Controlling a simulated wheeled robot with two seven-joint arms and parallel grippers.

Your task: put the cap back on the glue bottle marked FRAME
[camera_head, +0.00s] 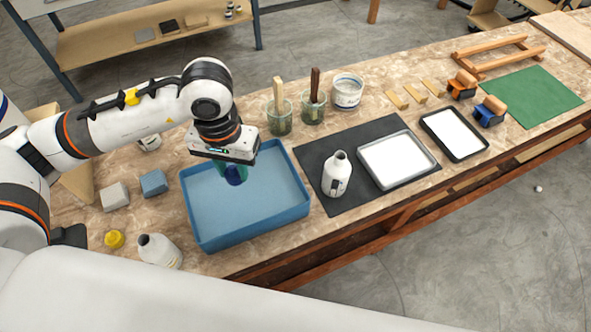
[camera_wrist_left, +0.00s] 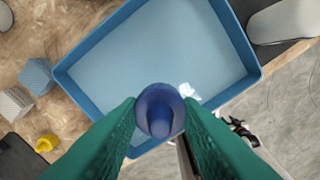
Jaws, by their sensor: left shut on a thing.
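A dark blue cap (camera_head: 236,175) is held between the green fingers of my left gripper (camera_head: 232,168), above the blue tray. The cap also shows in the left wrist view (camera_wrist_left: 159,110), pinched between both fingertips. An uncapped white bottle (camera_head: 337,174) stands upright on the dark mat, right of the tray. Another uncapped white bottle (camera_head: 160,251) stands near the front left, beside a yellow cap (camera_head: 114,239) lying on the table. I cannot read either bottle's label, so I cannot tell which is marked FRAME. My right gripper is not in view.
The blue tray (camera_head: 297,214) lies below my left gripper. Grey and blue blocks (camera_head: 154,183) sit to its left. Glass jars with brushes (camera_head: 280,118) and a white tub (camera_head: 347,92) stand behind. A metal tray (camera_head: 432,166) lies on the dark mat (camera_head: 380,126), right of the bottle.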

